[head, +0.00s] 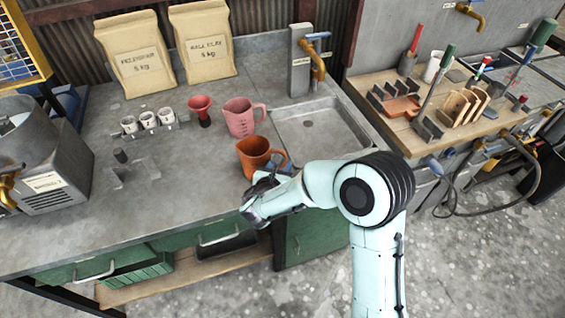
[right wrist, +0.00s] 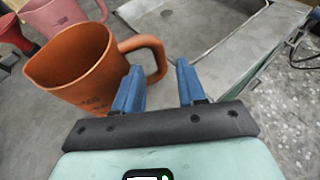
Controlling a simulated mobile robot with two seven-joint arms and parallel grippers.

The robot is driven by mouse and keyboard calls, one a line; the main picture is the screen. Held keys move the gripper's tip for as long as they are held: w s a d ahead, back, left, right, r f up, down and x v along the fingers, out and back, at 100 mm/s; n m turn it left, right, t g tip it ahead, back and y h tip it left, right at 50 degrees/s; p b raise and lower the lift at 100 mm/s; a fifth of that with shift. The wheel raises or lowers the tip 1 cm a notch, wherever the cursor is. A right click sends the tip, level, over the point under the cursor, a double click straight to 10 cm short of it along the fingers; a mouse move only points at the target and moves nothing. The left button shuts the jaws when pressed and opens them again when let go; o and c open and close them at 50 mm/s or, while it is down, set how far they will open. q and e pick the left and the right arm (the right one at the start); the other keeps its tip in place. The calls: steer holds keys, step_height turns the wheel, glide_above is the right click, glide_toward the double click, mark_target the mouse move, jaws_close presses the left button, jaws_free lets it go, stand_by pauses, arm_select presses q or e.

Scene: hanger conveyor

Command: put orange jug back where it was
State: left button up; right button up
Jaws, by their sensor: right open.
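The orange jug (head: 253,155) stands upright on the grey worktop, in front of the pink jug and left of the sink's near corner. Its handle points right, toward my right gripper (head: 277,165). In the right wrist view, the orange jug (right wrist: 75,68) fills the left side. The blue fingers of my right gripper (right wrist: 158,66) are apart, with the outer part of the handle (right wrist: 156,52) in line with the gap between them. I cannot tell whether a finger touches it. The jug is not gripped. My left gripper is not in view.
A pink jug (head: 239,118) stands just behind, with a red funnel (head: 200,107) and several small white cups (head: 148,120) to its left. The sink (head: 312,128) lies to the right. Two paper bags (head: 135,58) stand at the back. The worktop's front left is largely clear.

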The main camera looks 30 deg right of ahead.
steer(key=v, duration=0.8)
steer(key=s+a+f+m+g+y, duration=0.3)
steer(key=s+f+m, duration=0.6)
steer(key=f, duration=0.3)
steer(key=s+a+f+m+g+y, duration=0.3)
steer(key=s+f+m+y, duration=0.3)
steer(key=s+f+m, duration=0.3)
steer(key=s+a+f+m+g+y, duration=0.4)
steer(key=s+f+m, duration=0.5)
steer(key=f, duration=0.7)
steer(key=a+m, duration=0.1)
steer(key=m, duration=0.2)
steer(key=shift+a+f+m+y+b, duration=0.35)
steer(key=shift+a+m+y, duration=0.05)
